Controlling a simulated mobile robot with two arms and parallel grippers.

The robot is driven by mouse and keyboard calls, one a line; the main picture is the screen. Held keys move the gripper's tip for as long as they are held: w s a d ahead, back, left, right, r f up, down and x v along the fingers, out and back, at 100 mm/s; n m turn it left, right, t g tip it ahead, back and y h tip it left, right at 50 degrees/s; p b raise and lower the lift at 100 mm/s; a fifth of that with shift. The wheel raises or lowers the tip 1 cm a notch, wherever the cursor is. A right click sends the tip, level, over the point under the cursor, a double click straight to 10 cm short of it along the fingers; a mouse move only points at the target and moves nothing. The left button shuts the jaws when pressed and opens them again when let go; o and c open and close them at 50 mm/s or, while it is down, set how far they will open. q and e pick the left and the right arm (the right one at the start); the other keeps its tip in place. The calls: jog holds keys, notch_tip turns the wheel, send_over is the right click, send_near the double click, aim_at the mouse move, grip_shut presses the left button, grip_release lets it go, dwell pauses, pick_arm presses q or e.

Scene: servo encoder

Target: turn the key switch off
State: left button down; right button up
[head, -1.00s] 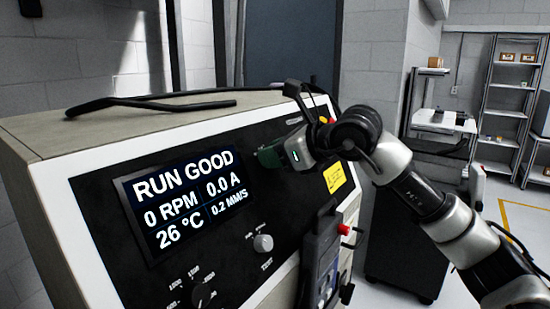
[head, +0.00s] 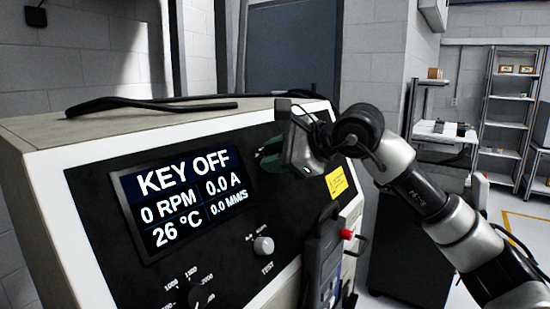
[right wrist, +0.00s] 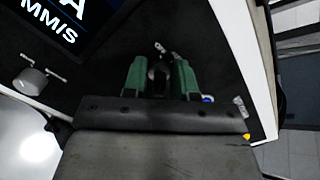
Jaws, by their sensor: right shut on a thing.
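My right gripper (head: 268,157) is at the upper right of the black control panel (head: 225,246). In the right wrist view its two green fingers (right wrist: 161,78) are shut on the key switch (right wrist: 159,62), of which only a small metal part shows between and beyond them. In the head view my gripper hides the key switch. The display (head: 181,200) on the panel reads KEY OFF, 0 RPM, 0.0 A, 26 °C and 0.0 MM/S. My left gripper is not in view.
A grey TEST knob (head: 263,246) and a dark rotary dial (head: 201,295) sit lower on the panel. A yellow label (head: 336,182) is right of my gripper. A dark handheld unit (head: 323,262) hangs at the panel's right edge. A black cable (head: 150,104) lies on the cabinet top.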

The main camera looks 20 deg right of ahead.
jog(key=shift+r, duration=0.1)
dwell(0.3)
jog(key=o, duration=0.6)
jog(key=shift+o, duration=0.2)
jog(key=shift+s+d+r, duration=0.1)
jog(key=shift+s+d, duration=0.15)
jog(key=b+v, duration=0.2)
jog(key=v, duration=0.8)
